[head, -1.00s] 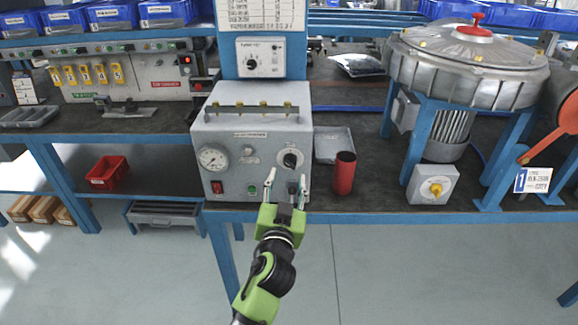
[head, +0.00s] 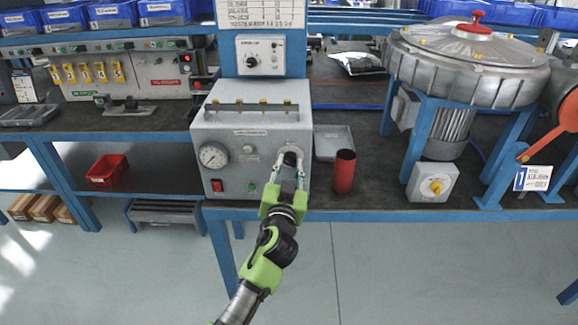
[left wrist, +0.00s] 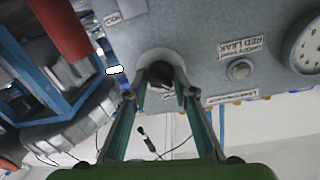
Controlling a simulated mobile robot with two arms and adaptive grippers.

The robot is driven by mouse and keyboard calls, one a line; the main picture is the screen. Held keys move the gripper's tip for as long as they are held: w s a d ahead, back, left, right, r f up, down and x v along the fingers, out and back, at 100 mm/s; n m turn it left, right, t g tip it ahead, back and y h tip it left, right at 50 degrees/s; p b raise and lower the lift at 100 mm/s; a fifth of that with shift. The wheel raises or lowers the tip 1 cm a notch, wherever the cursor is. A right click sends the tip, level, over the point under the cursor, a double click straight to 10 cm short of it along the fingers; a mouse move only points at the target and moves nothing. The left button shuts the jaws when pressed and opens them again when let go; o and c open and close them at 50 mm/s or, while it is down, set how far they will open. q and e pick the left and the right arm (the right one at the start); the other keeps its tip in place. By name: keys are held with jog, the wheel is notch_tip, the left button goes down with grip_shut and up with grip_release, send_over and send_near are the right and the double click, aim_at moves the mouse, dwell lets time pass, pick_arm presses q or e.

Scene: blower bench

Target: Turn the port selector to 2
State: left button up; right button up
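The grey test box (head: 230,135) stands on the bench and carries a round black selector knob (head: 290,159) at the right of its front face. My left gripper (head: 290,155) is at this knob, with one finger on each side of it. In the left wrist view the dark knob (left wrist: 161,84) lies between the fingertips, with the grey panel behind. The fingers are apart; whether they touch the knob I cannot tell. The gripper hides the knob's port marks and the panel below it. My right gripper is not in view.
A pressure gauge (head: 213,155), red switch (head: 217,186) and green button (head: 252,188) are left of the knob. A red cylinder (head: 344,171) stands close to the box's right. A carrying bar (head: 252,108) runs along its top.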

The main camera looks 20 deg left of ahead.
pick_arm(q)
jog(key=shift+m, duration=0.4)
jog(key=m+p, duration=0.2)
jog(key=m, duration=0.1)
jog(key=shift+r+m, duration=0.15)
jog(key=shift+m, duration=0.25)
jog(key=shift+m+g+p, duration=0.3)
jog(key=shift+m+p, duration=0.6)
jog(key=shift+m, duration=1.1)
jog(key=o, duration=1.1)
